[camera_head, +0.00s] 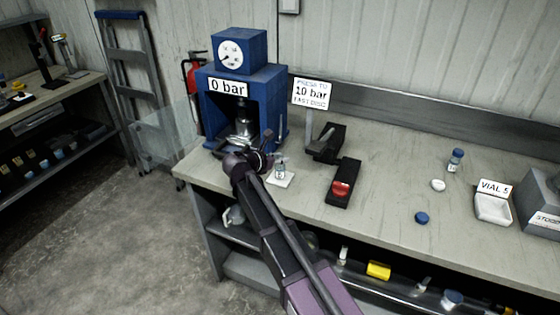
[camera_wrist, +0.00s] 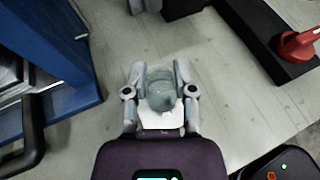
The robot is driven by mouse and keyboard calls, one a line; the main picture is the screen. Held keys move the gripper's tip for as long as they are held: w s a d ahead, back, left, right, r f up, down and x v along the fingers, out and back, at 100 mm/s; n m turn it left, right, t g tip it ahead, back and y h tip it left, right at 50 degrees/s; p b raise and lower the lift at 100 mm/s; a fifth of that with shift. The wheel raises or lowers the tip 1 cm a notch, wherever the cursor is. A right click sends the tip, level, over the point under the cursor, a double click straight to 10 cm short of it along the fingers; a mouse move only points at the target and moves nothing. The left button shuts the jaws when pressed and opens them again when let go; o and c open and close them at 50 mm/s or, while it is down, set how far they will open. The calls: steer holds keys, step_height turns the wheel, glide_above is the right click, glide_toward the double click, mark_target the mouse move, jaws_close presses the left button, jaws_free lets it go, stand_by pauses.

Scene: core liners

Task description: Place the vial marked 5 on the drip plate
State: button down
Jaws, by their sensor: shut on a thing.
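A small clear vial (camera_head: 281,165) with a pale label stands upright at the front left of the bench; the mark looks like a 5 but is too small to be sure. My gripper (camera_wrist: 160,88) is shut on this vial, one finger on each side. The white drip plate (camera_head: 289,181) lies directly under the vial, and it also shows between the fingers in the wrist view (camera_wrist: 160,121). The vial's base is on or just above the plate; I cannot tell which.
A blue press (camera_head: 267,84) reading 0 bar stands left of my gripper. A black lever block (camera_head: 329,140) and a red-knobbed block (camera_head: 341,186) are to the right. Farther right are a blue-capped vial (camera_head: 455,160), a blue cap (camera_head: 421,218) and a tray marked VIAL 5 (camera_head: 493,211).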

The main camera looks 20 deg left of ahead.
steer(key=shift+f, duration=0.15)
steer(key=shift+c, duration=2.2)
jaws_free()
steer(key=shift+r, duration=0.25)
steer(key=p+v, duration=0.4)
steer(key=v, duration=0.8)
